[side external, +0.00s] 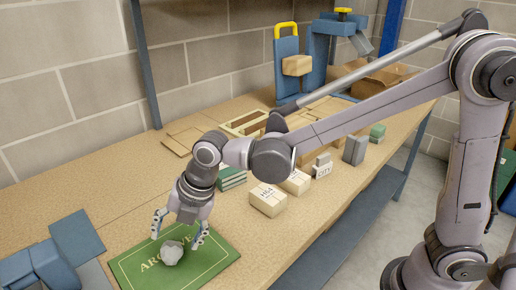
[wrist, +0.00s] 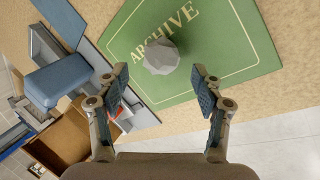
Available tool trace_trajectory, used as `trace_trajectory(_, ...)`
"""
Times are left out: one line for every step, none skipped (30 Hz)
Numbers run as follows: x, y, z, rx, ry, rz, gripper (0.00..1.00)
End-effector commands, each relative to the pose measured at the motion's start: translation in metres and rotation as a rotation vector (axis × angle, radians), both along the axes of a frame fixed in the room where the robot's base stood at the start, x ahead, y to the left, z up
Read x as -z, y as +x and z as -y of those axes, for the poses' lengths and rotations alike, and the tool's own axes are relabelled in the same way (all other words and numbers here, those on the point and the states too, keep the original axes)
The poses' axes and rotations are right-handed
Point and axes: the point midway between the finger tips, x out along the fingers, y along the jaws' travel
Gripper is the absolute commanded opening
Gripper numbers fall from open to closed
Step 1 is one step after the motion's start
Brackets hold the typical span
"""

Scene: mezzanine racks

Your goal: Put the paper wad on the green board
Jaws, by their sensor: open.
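The paper wad (side external: 171,253) is a grey-white faceted lump. It rests on the green board (side external: 215,257), over part of the board's "ARCHIVE" lettering. In the wrist view the wad (wrist: 161,57) lies on the green board (wrist: 235,40), beyond my fingertips. My gripper (side external: 178,232) is open just above the board, with its fingers spread at the wad's far side and no contact that I can make out. In the wrist view my gripper (wrist: 162,88) shows a clear gap between its two fingers, with nothing held.
Blue-grey equipment (side external: 50,265) stands left of the board. Labelled boxes (side external: 268,199), green books (side external: 232,177) and a grey block (side external: 354,150) stand along the bench to the right. A blue press-like stand (side external: 287,72) is at the back. Bare bench (side external: 110,205) lies behind the board.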

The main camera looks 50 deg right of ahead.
Motion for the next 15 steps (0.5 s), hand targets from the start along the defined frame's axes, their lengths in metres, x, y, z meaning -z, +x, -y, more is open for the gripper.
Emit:
trace_trajectory(-0.009,-0.003,0.003,0.001,0.000,0.000,0.67)
trace_trajectory(-0.014,-0.005,0.005,0.001,0.000,0.000,0.67)
trace_trajectory(-0.021,-0.007,0.007,0.001,0.000,0.000,0.67)
trace_trajectory(-0.025,-0.008,0.009,0.001,0.000,0.000,0.67)
trace_trajectory(-0.030,-0.010,0.010,0.001,0.000,0.000,0.67)
trace_trajectory(-0.036,-0.012,0.012,0.001,0.000,0.000,0.67)
trace_trajectory(-0.041,-0.013,0.014,0.001,0.000,0.000,0.67)
trace_trajectory(-0.045,-0.014,0.015,0.001,0.000,0.000,0.67)
trace_trajectory(-0.051,-0.016,0.017,0.001,0.000,0.000,0.67)
trace_trajectory(-0.054,-0.017,0.018,0.001,0.000,0.000,0.67)
trace_trajectory(-0.057,-0.018,0.019,0.001,0.000,0.000,0.67)
trace_trajectory(-0.061,-0.019,0.020,0.001,0.000,0.000,0.67)
trace_trajectory(-0.064,-0.020,0.020,0.001,0.000,0.000,0.67)
trace_trajectory(-0.066,-0.020,0.021,0.001,0.000,0.000,0.67)
trace_trajectory(-0.068,-0.021,0.022,0.001,0.000,0.000,0.67)
